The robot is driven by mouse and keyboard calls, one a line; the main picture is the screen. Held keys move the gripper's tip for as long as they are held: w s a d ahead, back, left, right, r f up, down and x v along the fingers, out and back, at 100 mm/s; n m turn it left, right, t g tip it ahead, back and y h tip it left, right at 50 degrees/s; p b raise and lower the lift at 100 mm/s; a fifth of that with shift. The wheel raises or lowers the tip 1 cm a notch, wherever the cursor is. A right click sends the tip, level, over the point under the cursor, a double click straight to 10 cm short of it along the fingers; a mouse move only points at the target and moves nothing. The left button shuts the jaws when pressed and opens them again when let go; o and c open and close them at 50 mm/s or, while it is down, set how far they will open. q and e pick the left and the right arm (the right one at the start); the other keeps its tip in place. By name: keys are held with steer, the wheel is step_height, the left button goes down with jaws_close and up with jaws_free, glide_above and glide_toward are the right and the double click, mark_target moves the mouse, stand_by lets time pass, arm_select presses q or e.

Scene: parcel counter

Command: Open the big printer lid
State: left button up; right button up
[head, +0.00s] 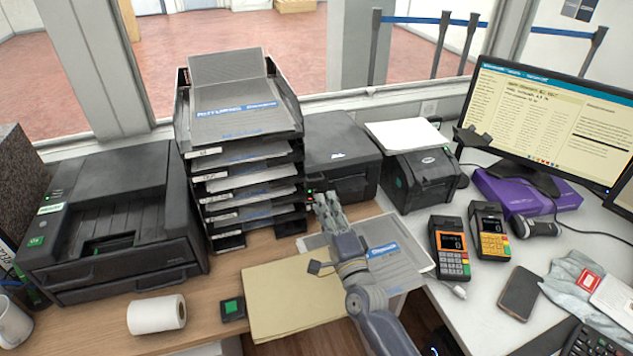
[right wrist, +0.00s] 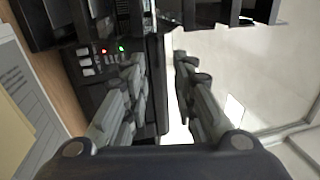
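A large dark printer (head: 115,225) stands at the left of the counter, its top down. A black box-shaped printer (head: 340,150) stands right of the tray stack, its flat lid (head: 335,135) closed; which one the task calls big I cannot tell for sure. My right gripper (head: 325,203) is at the front of the box-shaped printer. In the right wrist view its fingers (right wrist: 160,85) are apart, with a dark edge of this printer between them and its button panel (right wrist: 95,62) with red and green lights beside the left finger. Contact is unclear. My left gripper is not in view.
A tall tray stack (head: 245,150) stands close left of the box-shaped printer. A smaller label printer (head: 420,180) with white paper on top is close on its right. Papers (head: 400,250) and a folder (head: 290,290) lie under my right arm. Two card terminals (head: 450,247) stand further right.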

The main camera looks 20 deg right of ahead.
steer(key=w+r, duration=0.1)
steer(key=w, duration=0.6)
steer(key=shift+w+a, duration=0.15)
steer(key=shift+w, duration=0.05)
steer(key=shift+c, duration=0.2)
steer(key=c, duration=0.4)
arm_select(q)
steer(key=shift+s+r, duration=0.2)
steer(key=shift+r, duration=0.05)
arm_select(e)
steer(key=shift+r, duration=0.1)
jaws_close()
